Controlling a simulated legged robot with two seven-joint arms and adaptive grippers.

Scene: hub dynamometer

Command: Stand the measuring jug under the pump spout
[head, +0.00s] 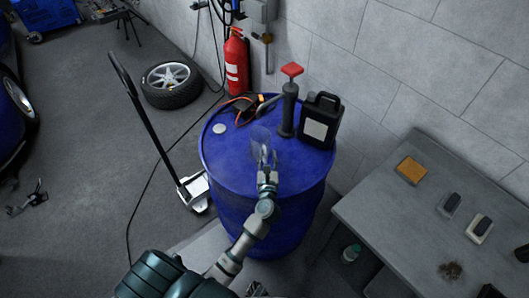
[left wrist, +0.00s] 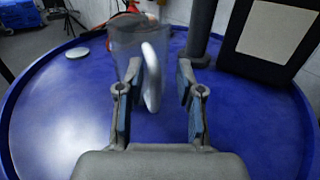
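The clear measuring jug (head: 259,134) appears upright on the blue drum's lid (head: 232,160), in front of and left of the hand pump (head: 288,110). The pump has a red T-handle (head: 292,69) and a spout (head: 268,103) reaching left; the jug is nearer me than the spout tip. My left gripper (head: 267,160) is at the jug's near side. In the left wrist view its fingers (left wrist: 158,92) are apart, with the jug's pale handle (left wrist: 153,78) between them, closer to the left finger. The jug body (left wrist: 126,40) is beyond. My right gripper is not in view.
A black canister (head: 319,121) stands right of the pump. A round cap (head: 219,129) and a dark item with orange cable (head: 243,107) lie on the lid's left and back. A grey bench (head: 400,225) is at right, a fire extinguisher (head: 236,62) behind. The lid's near-left is clear.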

